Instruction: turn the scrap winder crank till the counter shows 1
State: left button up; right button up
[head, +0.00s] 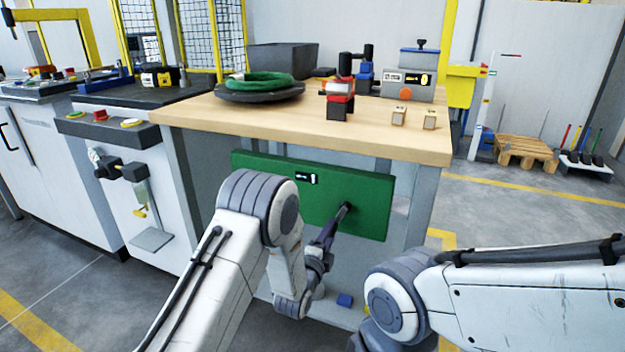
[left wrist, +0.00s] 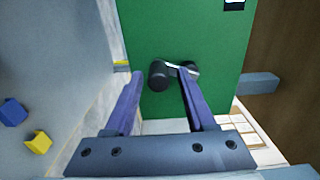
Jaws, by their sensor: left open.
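The scrap winder is a green panel (head: 270,173) under the front edge of the workbench. It also fills the upper middle of the left wrist view (left wrist: 215,40). A small black counter (head: 307,178) sits on it; its digits are too small to read. The crank (head: 346,209) has a dark grip (left wrist: 158,76) and a metal arm by its hub. My left gripper (head: 328,235) is open and close to the crank. In the left wrist view its fingers (left wrist: 158,88) lie on either side of the dark grip; contact cannot be told. My right gripper is out of view.
The wooden workbench (head: 200,112) overhangs the panel and carries a green coil (head: 262,82) and a clamp-like device (head: 340,98). A white cabinet (head: 165,220) stands to the left. Blue and yellow blocks (left wrist: 38,142) lie below.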

pick_arm(q)
jog(key=v, duration=0.7)
jog(key=shift+r, duration=0.1)
dwell(0.8)
